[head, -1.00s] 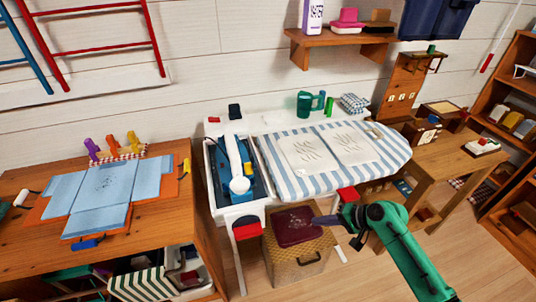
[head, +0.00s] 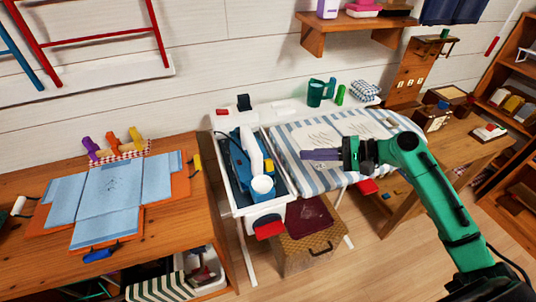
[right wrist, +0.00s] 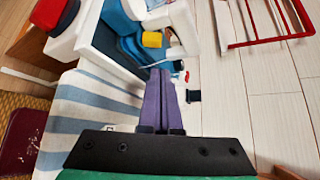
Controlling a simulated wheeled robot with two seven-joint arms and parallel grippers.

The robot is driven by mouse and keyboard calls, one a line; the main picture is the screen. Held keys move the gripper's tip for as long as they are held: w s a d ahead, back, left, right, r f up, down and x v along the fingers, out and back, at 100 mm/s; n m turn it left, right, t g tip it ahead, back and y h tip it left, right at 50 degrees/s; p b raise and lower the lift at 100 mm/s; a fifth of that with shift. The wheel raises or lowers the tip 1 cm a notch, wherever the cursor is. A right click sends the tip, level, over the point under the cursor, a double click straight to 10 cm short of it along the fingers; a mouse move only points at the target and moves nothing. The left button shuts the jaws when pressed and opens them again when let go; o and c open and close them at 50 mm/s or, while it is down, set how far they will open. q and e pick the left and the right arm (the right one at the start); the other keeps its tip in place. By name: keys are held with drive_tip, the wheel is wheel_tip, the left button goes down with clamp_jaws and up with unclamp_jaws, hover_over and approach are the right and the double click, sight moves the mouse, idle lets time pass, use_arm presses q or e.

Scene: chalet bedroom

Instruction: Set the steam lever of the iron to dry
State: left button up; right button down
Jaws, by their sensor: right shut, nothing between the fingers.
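The iron (head: 238,160), blue with a white handle, rests in a white-rimmed tray (head: 225,190) at the left end of the ironing board. A small yellow piece (head: 269,166) shows on its right side; I cannot tell if it is the steam lever or how it is set. The right wrist view also shows the iron (right wrist: 128,46) and the yellow piece (right wrist: 152,39). My right gripper (head: 304,155) has purple fingers, shut and empty, right of the iron and over the striped board; its fingers (right wrist: 160,72) point toward the tray in the wrist view. My left gripper is out of view.
A wicker box (head: 305,245) with a dark red top is below. A wooden table (head: 170,220) with folded blue cloth (head: 108,190) stands left.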

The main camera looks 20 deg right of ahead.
sight(269, 165)
drive_tip(key=p+x, duration=0.2)
drive_tip(key=x, duration=0.7)
drive_tip(key=shift+w+a+f, duration=0.1)
drive_tip(key=shift+a+f, duration=0.1)
drive_tip(key=shift+a, duration=0.05)
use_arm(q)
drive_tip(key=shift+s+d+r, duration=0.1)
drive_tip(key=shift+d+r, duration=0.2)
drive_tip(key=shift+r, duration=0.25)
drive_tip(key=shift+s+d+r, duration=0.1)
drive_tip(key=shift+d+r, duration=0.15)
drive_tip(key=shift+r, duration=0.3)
